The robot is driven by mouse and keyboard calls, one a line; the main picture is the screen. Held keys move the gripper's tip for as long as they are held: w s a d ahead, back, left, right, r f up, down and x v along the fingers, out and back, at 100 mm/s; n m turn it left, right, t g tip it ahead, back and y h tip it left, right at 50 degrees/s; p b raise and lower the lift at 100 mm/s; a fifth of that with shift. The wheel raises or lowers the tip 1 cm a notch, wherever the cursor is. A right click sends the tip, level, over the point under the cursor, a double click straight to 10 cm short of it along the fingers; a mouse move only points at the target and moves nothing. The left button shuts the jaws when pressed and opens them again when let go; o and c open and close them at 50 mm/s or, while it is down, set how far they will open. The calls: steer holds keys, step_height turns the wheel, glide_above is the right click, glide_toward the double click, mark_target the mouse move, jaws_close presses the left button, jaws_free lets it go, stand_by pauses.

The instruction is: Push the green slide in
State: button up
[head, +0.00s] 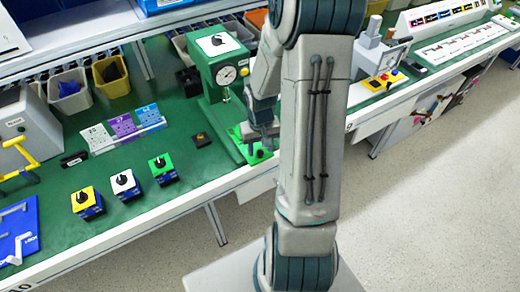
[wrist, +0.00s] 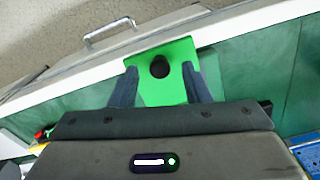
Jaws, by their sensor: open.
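The green slide (wrist: 178,54) is a flat green plate with a round black knob (wrist: 160,67). In the wrist view it lies near the bench's front edge, its outer end reaching over the white edge strip. My gripper (wrist: 159,72) is open, with one dark finger on each side of the plate and the knob between the fingertips. I cannot tell whether the fingers touch the slide. In the head view my gripper (head: 262,142) is low beside the slide (head: 240,132) at the foot of the green dial press (head: 216,72), partly hidden by my arm.
Yellow (head: 86,202), white (head: 125,185) and green (head: 162,168) rotary switch boxes stand left on the green bench. A small dark block (head: 202,140) lies near the press. A drawer handle (wrist: 109,32) shows below the bench edge. The floor at right is clear.

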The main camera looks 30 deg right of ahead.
steer(key=shift+f, duration=0.7)
